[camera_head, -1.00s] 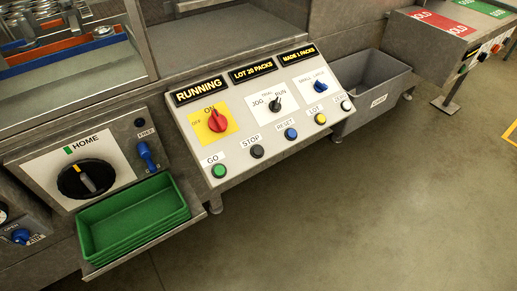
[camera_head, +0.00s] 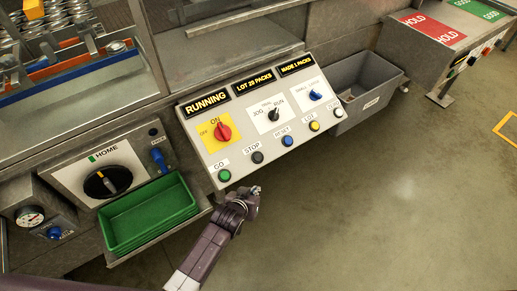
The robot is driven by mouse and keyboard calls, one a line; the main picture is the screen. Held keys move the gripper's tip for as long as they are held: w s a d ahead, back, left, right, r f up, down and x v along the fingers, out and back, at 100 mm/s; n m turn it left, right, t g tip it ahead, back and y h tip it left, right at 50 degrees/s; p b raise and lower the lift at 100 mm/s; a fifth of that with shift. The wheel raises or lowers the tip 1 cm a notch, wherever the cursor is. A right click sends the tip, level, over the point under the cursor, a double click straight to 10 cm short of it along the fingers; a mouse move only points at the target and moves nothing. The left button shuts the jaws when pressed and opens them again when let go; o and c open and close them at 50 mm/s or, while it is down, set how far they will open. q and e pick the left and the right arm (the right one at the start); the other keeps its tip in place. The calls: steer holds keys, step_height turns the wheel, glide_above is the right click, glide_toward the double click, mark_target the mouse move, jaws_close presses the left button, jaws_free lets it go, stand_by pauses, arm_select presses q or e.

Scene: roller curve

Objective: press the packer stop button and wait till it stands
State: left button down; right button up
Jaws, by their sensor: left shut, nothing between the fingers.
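The black STOP button (camera_head: 257,157) sits on the lower edge of the sloped control panel (camera_head: 239,170), between the green GO button (camera_head: 224,175) and the blue RESET button (camera_head: 288,141). The panel's status display (camera_head: 206,104) reads RUNNING. My left gripper (camera_head: 256,190) is shut and empty, just below the panel's front edge in the picture. It appears apart from the STOP button, which is in plain sight above it. My right gripper is not in view.
A red rotary switch (camera_head: 223,132) on a yellow plate points to ON. Green trays (camera_head: 150,215) sit on a shelf at the left. A grey bin (camera_head: 362,88) stands right of the panel. The floor at the lower right is clear.

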arm_select(q)
steer(key=t+h+p, duration=0.1)
steer(key=t+p, duration=0.1)
steer(key=p, duration=0.1)
glide_toward(262, 156)
steer(key=w+d+r, duration=0.2)
steer(key=d+r, duration=0.3)
steer(key=r, duration=0.1)
steer(key=shift+s, duration=0.2)
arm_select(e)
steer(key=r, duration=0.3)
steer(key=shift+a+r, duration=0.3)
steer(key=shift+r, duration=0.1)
arm_select(q)
steer(key=shift+a+f, duration=0.1)
steer(key=shift+f, duration=0.05)
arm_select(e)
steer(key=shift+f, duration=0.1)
